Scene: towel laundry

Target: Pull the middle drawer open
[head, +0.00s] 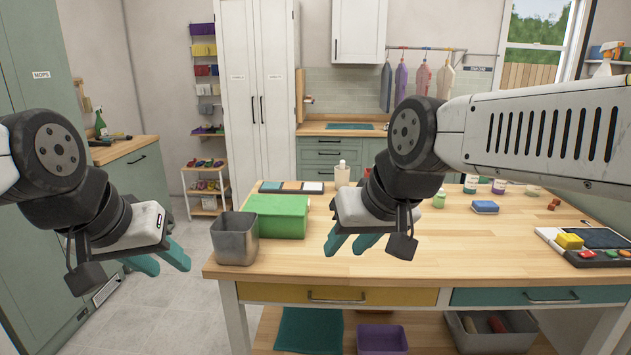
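The wooden table in front of me has a yellow drawer (337,297) and, to its right, a teal drawer (515,297), each with a dark bar handle. Both look shut. Green drawers (335,156) also show in the back cabinet under the counter, and they look shut. I cannot tell which one is called middle. My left gripper (163,262) is open and empty over the floor, left of the table. My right gripper (350,244) is open and empty above the tabletop, behind and above the yellow drawer's front.
On the table (440,262) are a grey bin (235,238), a green box (277,215), a blue sponge (485,207) and a device (590,246) at the right. A purple bin (382,339) and a grey tub (490,330) sit on the lower shelf. The floor at left is clear.

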